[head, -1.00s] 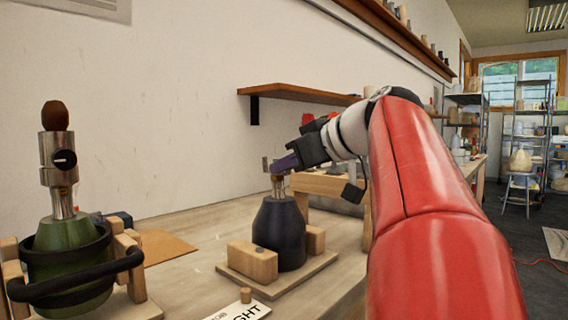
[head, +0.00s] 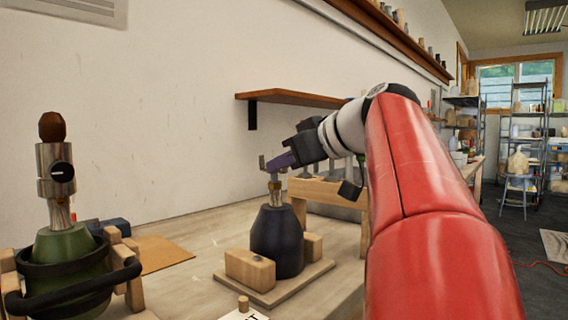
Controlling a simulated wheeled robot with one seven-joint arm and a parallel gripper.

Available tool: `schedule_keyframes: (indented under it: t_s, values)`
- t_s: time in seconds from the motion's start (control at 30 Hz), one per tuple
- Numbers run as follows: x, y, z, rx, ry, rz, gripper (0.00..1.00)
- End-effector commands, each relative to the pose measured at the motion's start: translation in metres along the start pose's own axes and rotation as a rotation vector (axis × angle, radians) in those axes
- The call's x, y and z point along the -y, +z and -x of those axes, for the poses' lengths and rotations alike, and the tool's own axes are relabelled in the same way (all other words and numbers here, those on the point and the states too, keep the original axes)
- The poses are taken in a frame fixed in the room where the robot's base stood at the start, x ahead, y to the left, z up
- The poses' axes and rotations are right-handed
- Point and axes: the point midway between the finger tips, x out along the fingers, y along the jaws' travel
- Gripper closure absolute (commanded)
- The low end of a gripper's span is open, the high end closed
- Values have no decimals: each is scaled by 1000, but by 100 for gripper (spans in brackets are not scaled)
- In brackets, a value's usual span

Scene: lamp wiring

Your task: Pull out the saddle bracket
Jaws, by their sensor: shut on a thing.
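A dark blue lamp base (head: 277,240) stands upright in a wooden holder, with a brass and metal neck (head: 275,189) on top.
A green lamp base (head: 70,256) with a metal socket and brown bulb-like top stands in a wooden cradle with a black ring at left. A wooden shelf (head: 290,98) is on the wall above. A brown mat (head: 160,253) lies on the bench.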

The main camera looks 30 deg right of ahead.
Motion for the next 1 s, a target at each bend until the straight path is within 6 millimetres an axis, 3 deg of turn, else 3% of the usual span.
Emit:
schedule_keyframes:
  t_s: [1.0]
  values:
    - [0,-44,18,0,-1,1,100]
